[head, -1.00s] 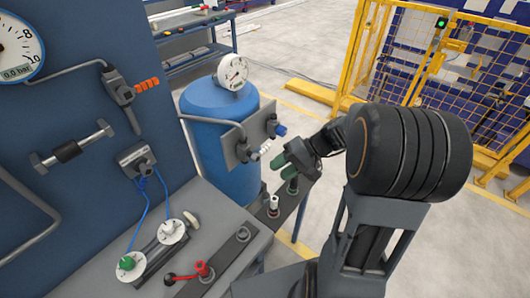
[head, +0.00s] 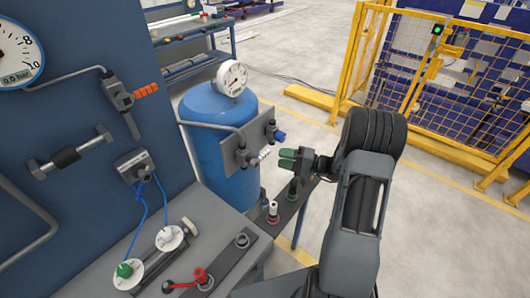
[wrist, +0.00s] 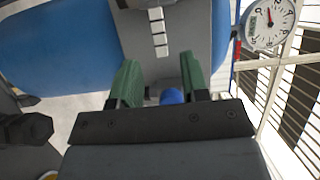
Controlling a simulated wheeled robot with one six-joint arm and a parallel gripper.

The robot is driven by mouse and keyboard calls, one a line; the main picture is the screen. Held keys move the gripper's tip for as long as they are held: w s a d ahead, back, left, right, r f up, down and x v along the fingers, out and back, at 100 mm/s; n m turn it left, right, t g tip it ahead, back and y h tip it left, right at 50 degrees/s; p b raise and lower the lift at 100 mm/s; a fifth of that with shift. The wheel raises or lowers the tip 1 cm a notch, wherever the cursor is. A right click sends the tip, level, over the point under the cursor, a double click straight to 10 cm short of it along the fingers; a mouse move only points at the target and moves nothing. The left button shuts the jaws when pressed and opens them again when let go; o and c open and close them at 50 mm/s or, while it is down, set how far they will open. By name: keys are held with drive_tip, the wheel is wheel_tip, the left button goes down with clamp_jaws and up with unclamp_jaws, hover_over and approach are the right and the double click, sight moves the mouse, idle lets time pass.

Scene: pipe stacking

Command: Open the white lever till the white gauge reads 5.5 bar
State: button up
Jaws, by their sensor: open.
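The white lever (head: 263,154) is on a grey valve plate on the front of the blue tank. In the wrist view the white lever (wrist: 158,30) shows ahead of the fingers, roughly midway between their lines. My gripper (head: 287,158), with green fingers, is just right of the lever in the head view. In the wrist view my gripper (wrist: 155,82) is open, apart from the lever.
A blue handle (head: 278,136) sits beside the white lever on the plate. A rail with capped fittings (head: 272,212) lies below my gripper. The bench (head: 200,205) and blue panel with an orange lever (head: 147,90) are at left. A yellow fence stands at right.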

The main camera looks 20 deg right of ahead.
sight(267, 155)
drive_tip(key=shift+p+x, duration=0.8)
drive_tip(key=shift+x, duration=2.75)
clamp_jaws()
